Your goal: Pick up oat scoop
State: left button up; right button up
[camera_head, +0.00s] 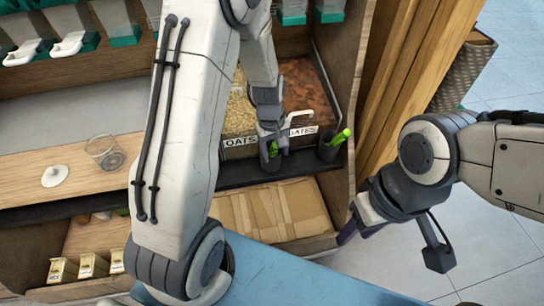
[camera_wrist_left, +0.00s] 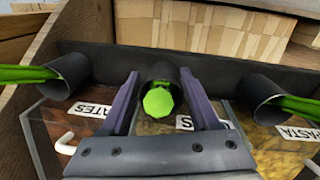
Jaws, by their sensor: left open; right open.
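The oat scoop (camera_head: 273,149) stands in a black cup (camera_head: 271,164) beside the OATS label; its bright green handle also shows in the left wrist view (camera_wrist_left: 158,102). Its lower part is hidden in the cup. My left gripper (camera_head: 274,147) is open over this cup. In the left wrist view its two fingers (camera_wrist_left: 160,76) lie on either side of the handle, with gaps visible. My right gripper (camera_head: 358,230) hangs empty and open at the right, in front of the shelf's side panel.
Similar green-handled scoops stand in black cups on either side, one by the DATES label (camera_head: 338,138), one by PASTA (camera_wrist_left: 280,102). The oats bin (camera_head: 240,115) and dates bin lie behind. Cardboard boxes (camera_head: 268,209) fill the shelf below. A glass (camera_head: 104,152) stands left.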

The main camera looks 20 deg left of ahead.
pick_arm(q)
jog(key=shift+f, duration=0.45)
jog(key=shift+c, duration=0.3)
grip_shut()
jog(key=shift+r, duration=0.1)
